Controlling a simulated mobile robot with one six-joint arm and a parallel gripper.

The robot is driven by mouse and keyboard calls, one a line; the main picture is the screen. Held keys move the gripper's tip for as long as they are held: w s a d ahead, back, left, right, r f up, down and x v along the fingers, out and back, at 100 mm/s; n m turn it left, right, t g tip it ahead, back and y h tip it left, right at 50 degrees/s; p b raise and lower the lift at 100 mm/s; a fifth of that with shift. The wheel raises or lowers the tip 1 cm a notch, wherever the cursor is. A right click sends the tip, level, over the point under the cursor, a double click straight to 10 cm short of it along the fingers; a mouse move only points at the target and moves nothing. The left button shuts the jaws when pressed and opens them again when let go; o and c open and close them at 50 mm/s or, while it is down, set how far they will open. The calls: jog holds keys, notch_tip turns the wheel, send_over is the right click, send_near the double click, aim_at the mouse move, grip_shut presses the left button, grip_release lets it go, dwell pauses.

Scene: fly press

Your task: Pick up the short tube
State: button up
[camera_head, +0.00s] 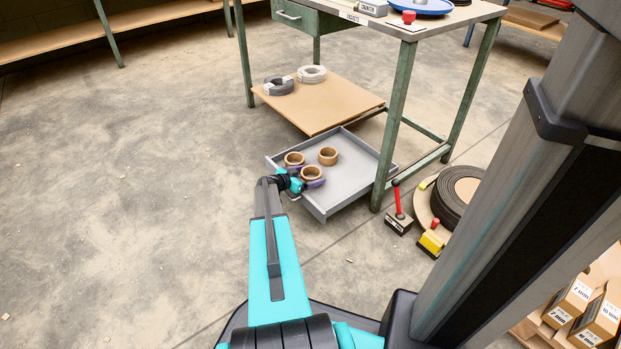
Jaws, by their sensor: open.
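Three short brown ring-like tubes are in a grey open tray under the workbench. One tube (294,158) is at the left, one (328,156) at the right, and one (312,173) nearest to me. I cannot tell which is the one named. My gripper (305,177), with purple fingers, is open at the nearest tube, its fingers showing on the left and lower right of it. Whether they touch it is too small to tell. My wrist hides the tray's left front corner. The grey tray (355,188) is low, with shallow walls.
A red-handled tool (398,205) and a black roll (462,195) stand to the right. Floor at left is clear.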

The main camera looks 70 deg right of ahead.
jog(key=c, duration=1.1)
notch_tip(320, 180, up, 10)
jog(key=p, duration=0.3)
jog(key=shift+p, duration=0.35)
